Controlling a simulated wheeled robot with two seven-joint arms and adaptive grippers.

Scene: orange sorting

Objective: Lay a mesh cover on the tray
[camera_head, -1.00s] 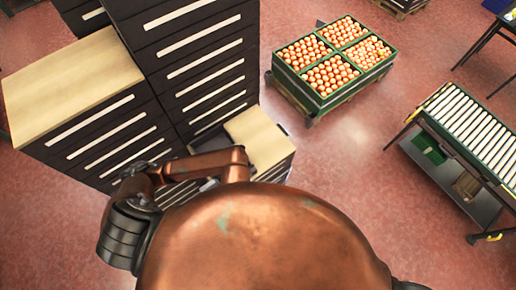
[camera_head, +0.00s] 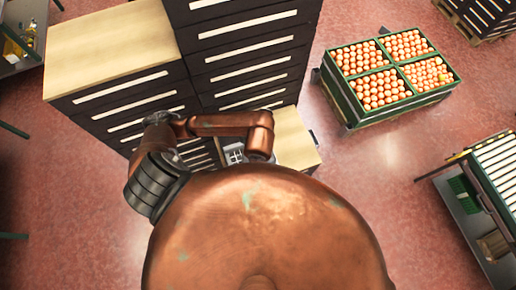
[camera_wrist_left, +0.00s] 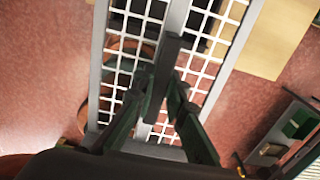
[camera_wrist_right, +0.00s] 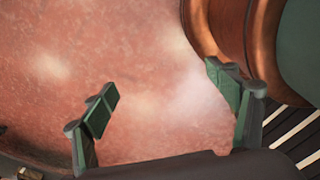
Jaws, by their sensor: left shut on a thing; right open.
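A white-grid mesh cover (camera_wrist_left: 130,40) with grey frame bars fills the middle of the left wrist view. My left gripper (camera_wrist_left: 165,88) is shut on its grey middle bar. A small part of the mesh cover (camera_head: 234,156) shows in the head view beside my copper arm; the rest is hidden behind my body. My right gripper (camera_wrist_right: 163,95) is open and empty above bare red floor. I cannot make out which thing is the tray.
Tall dark stacks (camera_head: 250,55) with pale slots stand close on the left, one with a wooden top (camera_head: 110,50). A green-framed crate of oranges (camera_head: 352,112) stands on the floor to the right. A roller conveyor (camera_head: 495,165) is at the right edge. Open floor lies between them.

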